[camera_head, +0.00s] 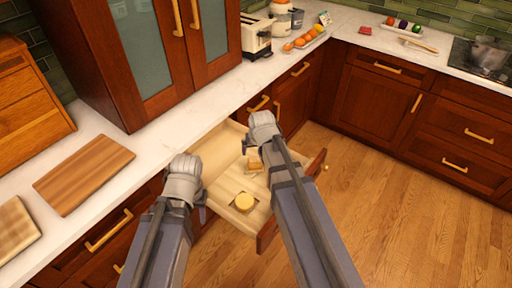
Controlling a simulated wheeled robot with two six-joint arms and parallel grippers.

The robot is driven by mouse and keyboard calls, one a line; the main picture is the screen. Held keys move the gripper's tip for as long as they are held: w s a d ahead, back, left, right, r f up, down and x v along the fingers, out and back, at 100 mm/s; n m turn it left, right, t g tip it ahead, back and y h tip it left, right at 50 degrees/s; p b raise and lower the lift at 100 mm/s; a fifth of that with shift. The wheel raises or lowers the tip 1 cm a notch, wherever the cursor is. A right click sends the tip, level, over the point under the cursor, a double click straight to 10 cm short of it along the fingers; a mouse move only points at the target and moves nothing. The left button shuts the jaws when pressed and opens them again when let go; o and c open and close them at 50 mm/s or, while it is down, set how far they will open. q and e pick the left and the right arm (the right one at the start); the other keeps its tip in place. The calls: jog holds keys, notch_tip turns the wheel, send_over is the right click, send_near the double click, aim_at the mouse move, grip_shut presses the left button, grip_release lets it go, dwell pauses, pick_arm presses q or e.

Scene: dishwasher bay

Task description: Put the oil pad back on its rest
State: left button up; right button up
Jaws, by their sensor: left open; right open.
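An open wooden drawer (226,150) holds two small items. A round yellow piece (244,201) sits near its front, over a small dark patch. A tan block-like piece (255,164) lies farther back, partly hidden by my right arm. I cannot tell for sure which of these is the oil pad and which is its rest. My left gripper (198,202) is open over the drawer's left side, left of the yellow piece and apart from it. My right gripper (250,145) is open above the drawer, just beyond the tan piece. Both appear empty.
The white counter (120,175) runs along the left with a cutting board (84,174) and a second board (14,228). A toaster (257,36) and a fruit tray (304,40) stand farther back. Wooden floor (380,200) is clear right of the drawer.

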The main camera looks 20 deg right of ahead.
jog(key=s+a+n+g, duration=0.2)
jog(key=s+a, duration=0.4)
jog(key=s, duration=0.3)
jog(key=s+a+f+n+g, duration=0.1)
jog(key=s+a+n+g, duration=0.2)
jog(key=s+a, duration=0.3)
jog(key=s, duration=0.4)
jog(key=shift+s+a+f+h, duration=0.25)
jog(key=shift+s+a+h, duration=0.05)
jog(key=shift+a+h, duration=0.1)
jog(key=shift+c, duration=0.3)
